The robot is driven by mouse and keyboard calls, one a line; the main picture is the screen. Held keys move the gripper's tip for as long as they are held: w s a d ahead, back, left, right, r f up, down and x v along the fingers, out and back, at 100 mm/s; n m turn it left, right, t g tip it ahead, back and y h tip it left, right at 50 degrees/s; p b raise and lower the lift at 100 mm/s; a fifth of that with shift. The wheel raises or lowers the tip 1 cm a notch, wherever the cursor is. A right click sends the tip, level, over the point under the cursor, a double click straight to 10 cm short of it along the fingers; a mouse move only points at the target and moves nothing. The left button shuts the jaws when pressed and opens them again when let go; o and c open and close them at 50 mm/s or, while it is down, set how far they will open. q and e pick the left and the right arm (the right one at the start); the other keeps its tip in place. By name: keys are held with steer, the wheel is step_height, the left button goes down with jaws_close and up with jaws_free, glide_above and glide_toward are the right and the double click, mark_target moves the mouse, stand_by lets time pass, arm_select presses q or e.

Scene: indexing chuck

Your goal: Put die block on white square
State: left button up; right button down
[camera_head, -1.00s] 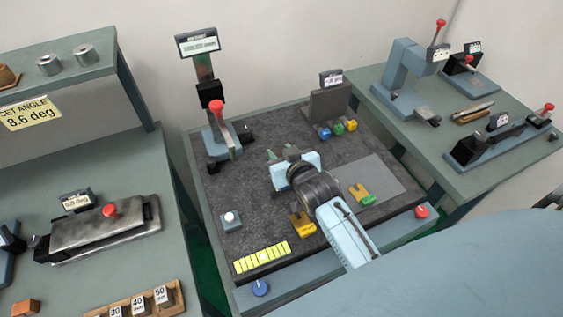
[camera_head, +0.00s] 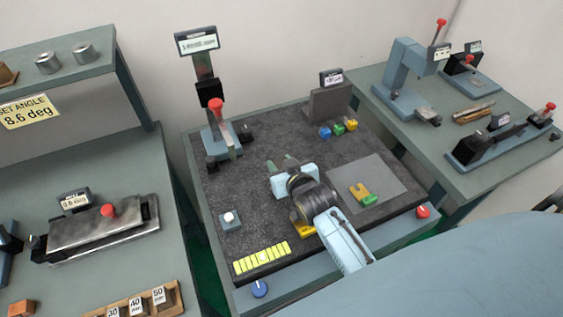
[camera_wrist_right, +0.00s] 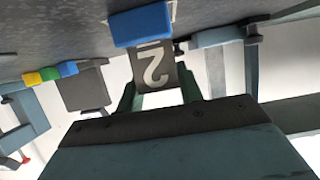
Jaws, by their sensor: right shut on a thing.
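My right gripper (camera_head: 281,163) is over the dark speckled worktop of the middle bench. In the wrist view its fingers (camera_wrist_right: 158,92) are shut on a dark block with a pale "2" (camera_wrist_right: 155,68), which I take as the die block. A blue piece (camera_wrist_right: 142,25) shows at the block's far end. In the head view the block is hard to make out. I cannot tell whether it touches the worktop. A row of yellow squares (camera_head: 248,262) with a paler one in it lies at the front left. No clear white square stands out. My left gripper is not in view.
A grey mat (camera_head: 394,183) carries yellow and green pieces. Another yellow piece (camera_head: 302,228) is partly behind my right arm. A red-knobbed press (camera_head: 222,138) stands at the back left. A grey upright block (camera_head: 330,102) with small coloured pieces stands behind.

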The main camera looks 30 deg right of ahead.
steer(key=c, duration=0.9)
jaws_free()
steer(key=shift+r, duration=0.1)
steer(key=shift+r, duration=0.25)
steer(key=p+v, duration=0.1)
steer(key=v, duration=1.1)
steer(key=shift+r, duration=0.25)
